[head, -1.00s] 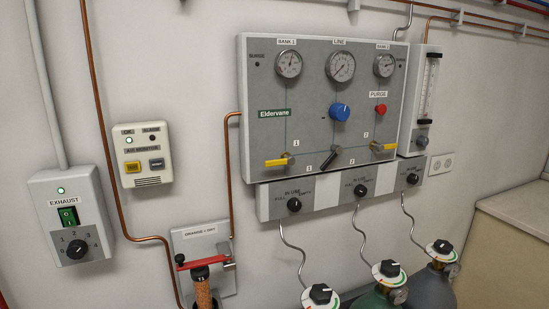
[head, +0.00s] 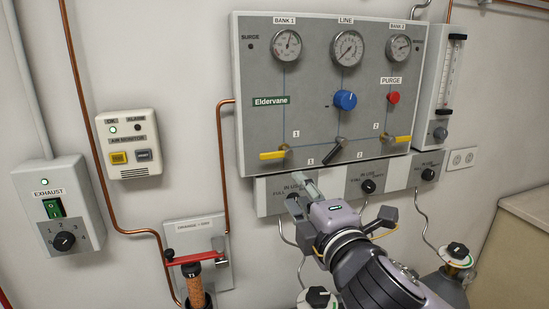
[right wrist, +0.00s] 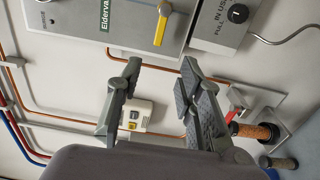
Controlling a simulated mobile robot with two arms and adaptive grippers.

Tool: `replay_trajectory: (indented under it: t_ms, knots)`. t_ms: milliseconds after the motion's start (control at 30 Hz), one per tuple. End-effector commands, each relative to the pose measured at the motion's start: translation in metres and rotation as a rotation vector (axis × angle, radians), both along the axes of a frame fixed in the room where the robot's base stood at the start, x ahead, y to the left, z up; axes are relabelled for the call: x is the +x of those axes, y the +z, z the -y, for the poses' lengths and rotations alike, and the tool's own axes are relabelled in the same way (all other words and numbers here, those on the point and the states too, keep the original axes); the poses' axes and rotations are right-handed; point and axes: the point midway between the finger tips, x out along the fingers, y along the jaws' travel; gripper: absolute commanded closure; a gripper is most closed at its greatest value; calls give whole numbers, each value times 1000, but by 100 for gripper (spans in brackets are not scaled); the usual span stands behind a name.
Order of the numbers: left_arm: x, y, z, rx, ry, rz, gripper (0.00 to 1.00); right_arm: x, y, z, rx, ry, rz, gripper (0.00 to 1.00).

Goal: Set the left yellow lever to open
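The left yellow lever (head: 271,155) is on the lower left of the grey gas panel (head: 262,70), under the BANK 1 gauge. In the head view it lies roughly horizontal, its handle pointing left from its pivot. It also shows in the right wrist view (right wrist: 160,30), beyond the fingers. My right gripper (head: 302,180) is just below and to the right of this lever in the head view. In the right wrist view its fingers (right wrist: 158,70) are apart with nothing between them. My left gripper is not in view.
A black lever (head: 336,150) and a second yellow lever (head: 397,139) sit to the right on the panel. A strip of black knobs (head: 368,186) runs below it. A red handle (head: 196,257) juts out at lower left. The wall between panel and air monitor (head: 129,144) carries copper pipe.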

Motion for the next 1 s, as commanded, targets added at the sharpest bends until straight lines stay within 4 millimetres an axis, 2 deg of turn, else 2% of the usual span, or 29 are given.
replay_trajectory:
  t_ms: [167,800,1000]
  knots:
    - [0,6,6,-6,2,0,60,19,2,-7,-2,0,-2,66]
    - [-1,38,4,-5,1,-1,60,132,2,-43,2,-1,-2,66]
    - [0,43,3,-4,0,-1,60,154,1,-50,1,-1,-3,66]
